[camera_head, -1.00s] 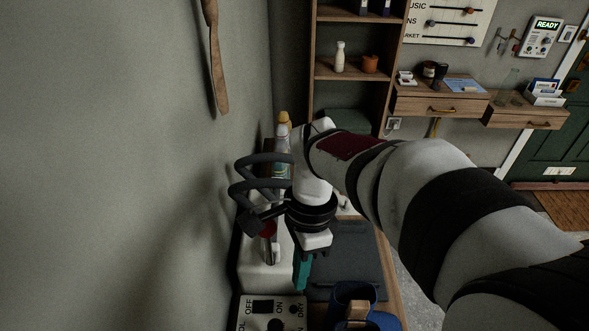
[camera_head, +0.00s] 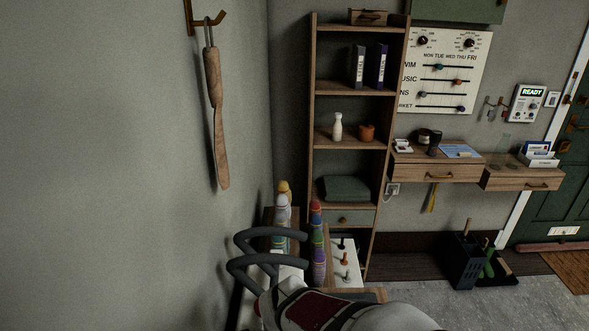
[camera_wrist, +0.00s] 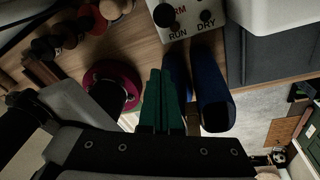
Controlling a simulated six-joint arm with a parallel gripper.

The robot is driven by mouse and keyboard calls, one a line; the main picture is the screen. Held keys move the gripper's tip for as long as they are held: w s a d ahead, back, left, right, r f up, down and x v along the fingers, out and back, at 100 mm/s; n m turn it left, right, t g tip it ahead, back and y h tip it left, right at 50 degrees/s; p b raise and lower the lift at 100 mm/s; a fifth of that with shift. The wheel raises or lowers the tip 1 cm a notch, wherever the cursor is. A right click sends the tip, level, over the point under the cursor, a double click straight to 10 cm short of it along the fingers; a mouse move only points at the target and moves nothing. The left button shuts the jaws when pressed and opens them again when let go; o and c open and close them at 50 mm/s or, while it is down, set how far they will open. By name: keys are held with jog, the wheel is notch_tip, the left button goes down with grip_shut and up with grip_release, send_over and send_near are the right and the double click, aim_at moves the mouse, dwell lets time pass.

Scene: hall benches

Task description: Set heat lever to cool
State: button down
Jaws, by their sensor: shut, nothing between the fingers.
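In the wrist view, my gripper (camera_wrist: 162,78) has its green fingers together and empty, pointing up the picture toward a pale control panel (camera_wrist: 185,18). The panel shows the letters "RM", "RUN" and "DRY". It bears a dark round knob (camera_wrist: 163,15) at its left and another dark knob (camera_wrist: 207,18) by "DRY". The fingertips appear apart from the panel. I cannot tell which control is the heat lever, and "COOL" is not readable; the panel's upper part is cut off.
Blue cylinder-like objects (camera_wrist: 212,95) stand close right of the fingers. A magenta round item (camera_wrist: 112,85) and several dark knob-like items (camera_wrist: 68,32) are left. A white body (camera_wrist: 270,12) is top right. In the head view, bottles (camera_head: 317,240) stand beside a shelf (camera_head: 350,146).

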jog(key=f, duration=0.4)
jog(key=s+f, duration=0.1)
jog(key=shift+d+f, duration=0.3)
jog(key=shift+f, duration=0.1)
jog(key=a, duration=0.1)
jog(key=w+a, duration=0.1)
jog(key=a, duration=0.1)
jog(key=shift+w+r, duration=0.2)
jog(key=shift+w, duration=0.1)
jog(key=shift+w+a, duration=0.15)
jog(key=shift+a, duration=0.15)
jog(key=shift+a+r, duration=0.35)
jog(key=shift+a, duration=0.3)
jog(key=shift+a+r, duration=0.3)
jog(key=shift+a, duration=0.3)
